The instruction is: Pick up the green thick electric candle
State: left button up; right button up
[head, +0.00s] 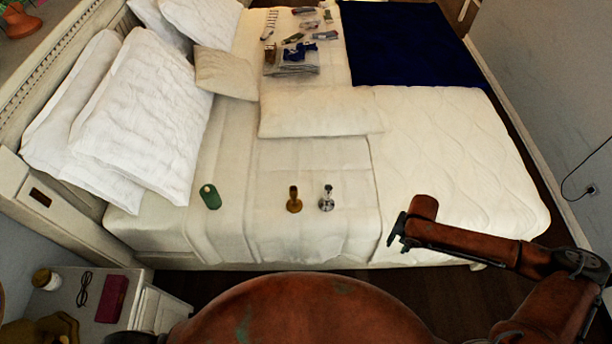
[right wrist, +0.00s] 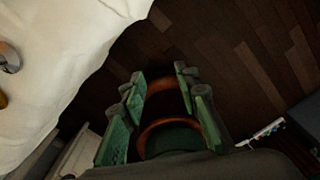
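The green thick candle (head: 210,196) stands on the near left part of the bed, below the white pillows. It is a short green cylinder with a pale top. My right gripper (head: 396,230) is over the bed's near edge, well to the right of the candle and apart from it. In the right wrist view, the right gripper (right wrist: 160,94) has its green fingers spread, with nothing held between them and dark floor beyond. The candle is not seen in that view. My left gripper is not in view.
A gold candlestick-like object (head: 294,199) and a silver one (head: 327,198) stand on the bed (head: 232,225) between the candle and my right gripper. White pillows (head: 140,120) lie at left. A nightstand (head: 55,308) with small items is at lower left. Several small items lie farther back.

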aim_at(212, 200)
jog(key=z, duration=0.5)
jog(key=i, duration=0.65)
jog(key=u, duration=2.95)
